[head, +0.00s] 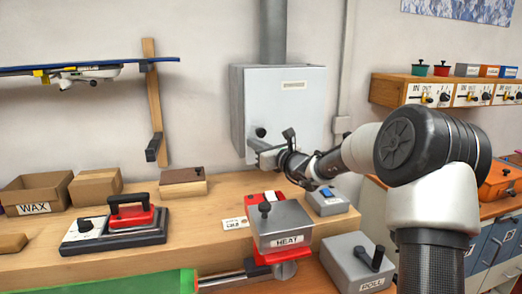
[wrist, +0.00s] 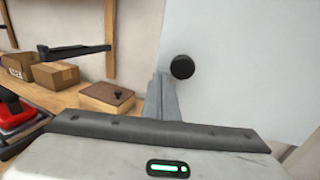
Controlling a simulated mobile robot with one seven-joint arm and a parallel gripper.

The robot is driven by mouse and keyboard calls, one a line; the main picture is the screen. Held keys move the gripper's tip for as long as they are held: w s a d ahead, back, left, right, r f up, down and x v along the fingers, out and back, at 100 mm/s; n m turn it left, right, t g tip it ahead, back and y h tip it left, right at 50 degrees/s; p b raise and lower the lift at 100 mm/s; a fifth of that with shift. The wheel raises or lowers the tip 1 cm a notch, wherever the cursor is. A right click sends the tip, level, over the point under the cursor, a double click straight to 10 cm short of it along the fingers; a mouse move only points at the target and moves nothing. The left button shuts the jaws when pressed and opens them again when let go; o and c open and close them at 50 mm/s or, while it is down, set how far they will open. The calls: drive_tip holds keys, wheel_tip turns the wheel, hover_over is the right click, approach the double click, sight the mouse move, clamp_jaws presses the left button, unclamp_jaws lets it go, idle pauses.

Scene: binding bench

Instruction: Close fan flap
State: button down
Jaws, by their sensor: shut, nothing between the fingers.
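A pale grey metal box (head: 285,105) with a small label hangs on the back wall under a round duct. I take its front as the fan flap; I cannot tell how far open it stands. A round black knob (head: 260,132) sits at its lower left. In the wrist view the knob (wrist: 182,67) stands out in front of a pale flat panel (wrist: 245,75). My gripper (head: 258,148) is at the lower left of the box, just below the knob. Its fingers (wrist: 162,98) are shut and empty; contact with the panel cannot be made out.
Below stand a grey HEAT press (head: 281,220), a grey ROLL box (head: 358,262) and a small box with a blue switch (head: 327,200). A wooden bracket (head: 155,100) rises on the wall.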

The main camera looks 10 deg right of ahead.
sight(247, 137)
drive_tip(key=x, duration=0.5)
drive_tip(key=shift+w+d+r, duration=0.1)
drive_tip(key=shift+w+r, duration=0.2)
drive_tip(key=shift+w, duration=0.15)
